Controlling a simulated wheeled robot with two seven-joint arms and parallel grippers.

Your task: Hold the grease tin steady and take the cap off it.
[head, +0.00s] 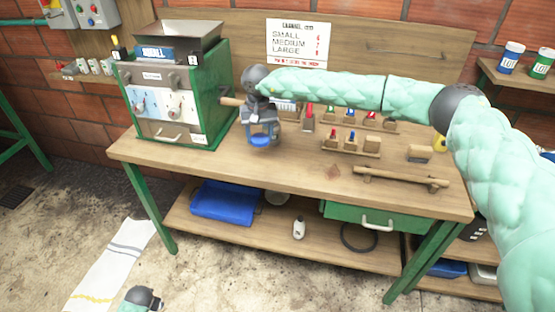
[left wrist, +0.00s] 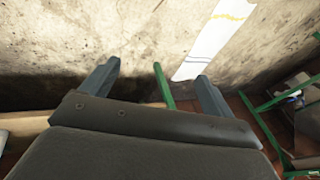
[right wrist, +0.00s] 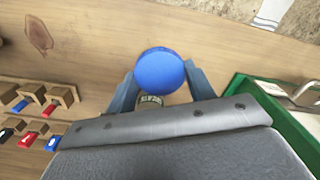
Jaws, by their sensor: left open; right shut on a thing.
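The grease tin (right wrist: 150,101) is between the fingers of my right gripper (right wrist: 160,78) in the right wrist view, with part of its labelled side showing. Its round blue cap (right wrist: 159,70) is on it and faces the camera. In the head view my right gripper (head: 262,132) points down over the front of the bench, and the blue cap (head: 260,140) shows between its fingers; most of the tin is hidden. I cannot tell whether the tin touches the bench. My left gripper (left wrist: 157,84) is open and empty, low over the floor before the bench.
A green machine with a hopper (head: 175,85) stands left on the wooden bench (head: 240,165). Small wooden holders (head: 350,141) stand behind to the right. A wooden bar (head: 400,178) lies at the right front. A blue tray (head: 226,200) sits on the lower shelf.

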